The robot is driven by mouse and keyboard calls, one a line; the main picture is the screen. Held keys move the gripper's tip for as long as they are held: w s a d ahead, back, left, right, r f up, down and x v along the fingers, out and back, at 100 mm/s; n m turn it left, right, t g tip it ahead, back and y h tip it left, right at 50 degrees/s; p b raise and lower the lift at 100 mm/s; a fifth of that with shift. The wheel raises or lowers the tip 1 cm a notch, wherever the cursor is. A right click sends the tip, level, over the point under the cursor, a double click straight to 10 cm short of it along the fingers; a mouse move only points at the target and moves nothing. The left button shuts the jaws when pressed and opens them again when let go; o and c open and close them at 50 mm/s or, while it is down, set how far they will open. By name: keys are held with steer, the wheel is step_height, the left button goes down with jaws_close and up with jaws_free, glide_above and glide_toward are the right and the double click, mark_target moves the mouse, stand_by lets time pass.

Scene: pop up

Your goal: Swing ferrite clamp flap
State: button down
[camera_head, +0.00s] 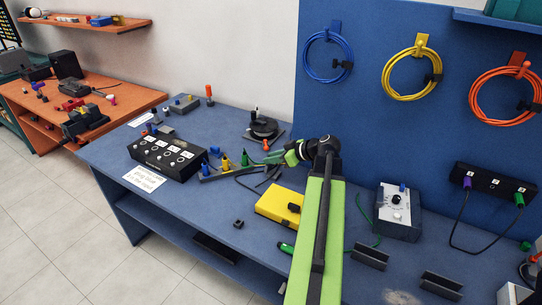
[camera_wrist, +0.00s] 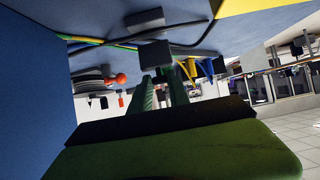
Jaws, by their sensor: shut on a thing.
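My gripper (camera_head: 270,159) reaches over the blue bench with its green fingers pointing left. In the wrist view my green fingers (camera_wrist: 163,88) are close together, with a dark grey block (camera_wrist: 154,54) at their tips. This block looks like the ferrite clamp's flap, and the fingers are shut on it. A second dark grey block (camera_wrist: 145,18) lies beyond it, next to the cables; it may be the clamp's other half. In the head view small dark pieces (camera_head: 268,177) lie just below my gripper. The hinge and the flap's angle cannot be made out.
A yellow box (camera_head: 276,205) stands in front of my gripper. A stand with coloured plugs (camera_head: 226,167) and a black switch box (camera_head: 165,156) are to the left. A round black device (camera_head: 264,128) is behind. A grey instrument (camera_head: 398,212) stands right of my arm.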

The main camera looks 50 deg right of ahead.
steer(key=shift+s+d, duration=0.1)
steer(key=shift+s+d, duration=0.2)
steer(key=shift+s, duration=0.55)
steer(key=shift+s+d+f+b, duration=0.1)
steer(key=shift+s+f+b, duration=0.05)
steer(key=shift+s, duration=0.25)
steer(key=shift+s+d+f+b, duration=0.1)
steer(key=shift+s+b, duration=0.05)
steer(key=shift+s, duration=0.35)
steer(key=shift+s+d+f+b, duration=0.15)
steer(key=shift+s+f+b, duration=0.3)
steer(key=shift+s, duration=0.2)
steer(key=shift+f, duration=0.1)
